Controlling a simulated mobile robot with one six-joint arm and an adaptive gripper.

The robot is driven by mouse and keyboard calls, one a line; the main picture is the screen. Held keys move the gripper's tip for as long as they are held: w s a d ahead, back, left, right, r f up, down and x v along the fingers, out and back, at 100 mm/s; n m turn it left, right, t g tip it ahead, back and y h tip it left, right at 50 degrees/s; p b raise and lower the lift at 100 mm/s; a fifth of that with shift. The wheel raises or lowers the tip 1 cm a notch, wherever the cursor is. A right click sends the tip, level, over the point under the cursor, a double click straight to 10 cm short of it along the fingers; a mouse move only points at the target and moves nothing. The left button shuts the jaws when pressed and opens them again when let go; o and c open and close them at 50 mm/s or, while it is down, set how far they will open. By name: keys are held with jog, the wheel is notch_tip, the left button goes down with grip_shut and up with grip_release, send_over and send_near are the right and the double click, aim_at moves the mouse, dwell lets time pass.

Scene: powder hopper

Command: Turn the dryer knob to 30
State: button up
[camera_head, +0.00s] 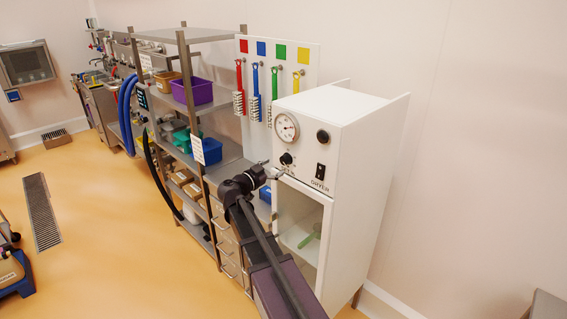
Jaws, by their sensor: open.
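The dryer (370,150) is a tall white cabinet right of the picture's middle. Its front panel carries a round dial gauge (286,128), a small black knob (286,159) below the gauge, another round black part (323,136) and a black switch (320,171) above the word DRYER. The knob's scale and pointer are too small to read. My gripper (274,171) is open, just left of and slightly below the knob, at the panel's left edge. I cannot tell whether its fingers touch the knob.
The dryer's lower compartment is open, with a green item (308,238) inside. A metal shelf unit (180,100) with bins stands left of it. Coloured brushes (255,90) hang on a white board behind. The orange floor (110,220) on the left is mostly clear, with a drain grate (42,212).

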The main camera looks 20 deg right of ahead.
aim_at(283, 162)
jog(key=shift+x, duration=2.5)
jog(key=shift+c, duration=0.2)
jog(key=c, duration=1.1)
